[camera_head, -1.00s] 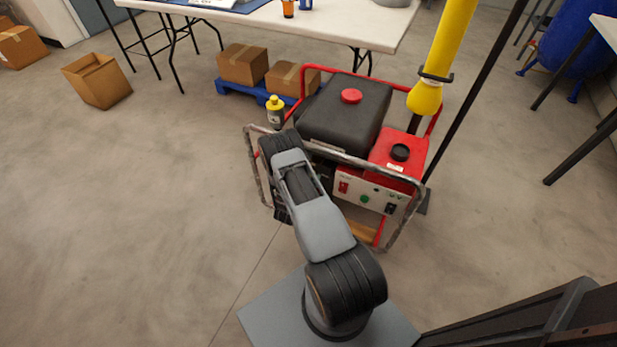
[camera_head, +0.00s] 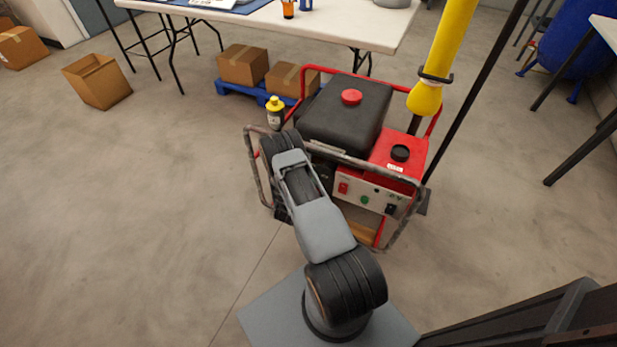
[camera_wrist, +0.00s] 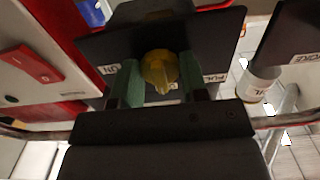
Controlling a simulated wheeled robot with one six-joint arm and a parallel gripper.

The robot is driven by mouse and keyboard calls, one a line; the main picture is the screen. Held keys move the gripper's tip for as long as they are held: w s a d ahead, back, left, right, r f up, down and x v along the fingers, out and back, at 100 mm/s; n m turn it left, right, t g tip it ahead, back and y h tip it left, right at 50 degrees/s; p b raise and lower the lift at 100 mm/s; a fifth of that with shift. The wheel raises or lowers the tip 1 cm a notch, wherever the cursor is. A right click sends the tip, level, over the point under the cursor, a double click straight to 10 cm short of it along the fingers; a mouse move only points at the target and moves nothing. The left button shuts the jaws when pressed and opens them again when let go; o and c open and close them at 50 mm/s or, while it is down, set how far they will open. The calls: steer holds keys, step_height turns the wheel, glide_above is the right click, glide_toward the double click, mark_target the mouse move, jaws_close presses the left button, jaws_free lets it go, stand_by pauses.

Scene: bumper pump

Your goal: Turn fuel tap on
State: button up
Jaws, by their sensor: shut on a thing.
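The yellow fuel tap (camera_wrist: 160,70) sits on a dark plate (camera_wrist: 215,42) in the wrist view. A white label at the plate's left appears to read ON, and a label at its right appears to read FUEL. My gripper (camera_wrist: 157,88) is shut on the tap, with one greenish finger on each side of it. In the head view the gripper and tap are hidden behind my arm, at the left side of the red-framed machine (camera_head: 345,115).
A tube-frame bar (camera_head: 252,165) runs close to my arm. A red switch (camera_wrist: 36,64) is left of the tap in the wrist view. A dark choke plate (camera_wrist: 290,30) and a white container (camera_wrist: 258,84) are at right. Open floor (camera_head: 130,200) lies left.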

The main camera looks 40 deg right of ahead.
steer(key=shift+m, duration=0.3)
steer(key=m+b, duration=0.2)
steer(key=shift+f+m, duration=0.15)
steer(key=shift+m, duration=0.25)
steer(key=m+b, duration=0.3)
steer(key=m, duration=0.2)
steer(key=m+b, duration=0.4)
steer(key=m, duration=0.1)
steer(key=shift+m, duration=0.4)
steer(key=shift+m+b, duration=1.45)
steer(key=shift+m, duration=0.35)
steer(key=o, duration=0.9)
steer(key=shift+r, duration=0.2)
steer(key=p+v, duration=0.2)
steer(key=v, duration=1.1)
steer(key=shift+s+a+p, duration=0.2)
steer(key=shift+a+p, duration=0.1)
steer(key=shift+a, duration=0.05)
